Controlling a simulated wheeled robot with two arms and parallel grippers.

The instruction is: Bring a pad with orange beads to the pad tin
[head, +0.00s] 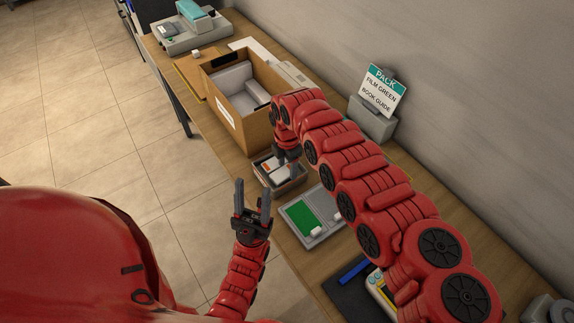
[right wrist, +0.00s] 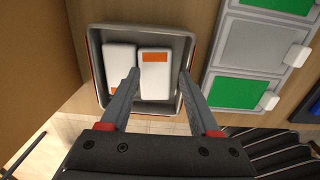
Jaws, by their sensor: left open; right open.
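A grey tin with an orange-lined wall (right wrist: 97,70) holds two white pads. The right pad (right wrist: 155,75) has an orange patch at its top; the left pad (right wrist: 120,70) has an orange patch at its lower end. Beads cannot be made out. The tin (head: 265,180) stands on the bench in the head view. My right gripper (head: 285,163) is over it, open; in the right wrist view its fingers (right wrist: 159,72) appear on either side of the right pad, contact unclear. My left gripper (head: 252,187) is open and empty, in front of the bench.
A cardboard box (head: 225,120) with grey-white items stands beyond the tin. A grey tray with green panels (head: 303,217) lies on the nearer side. A "PACK" sign (head: 380,92) stands by the wall. My right arm covers part of the bench.

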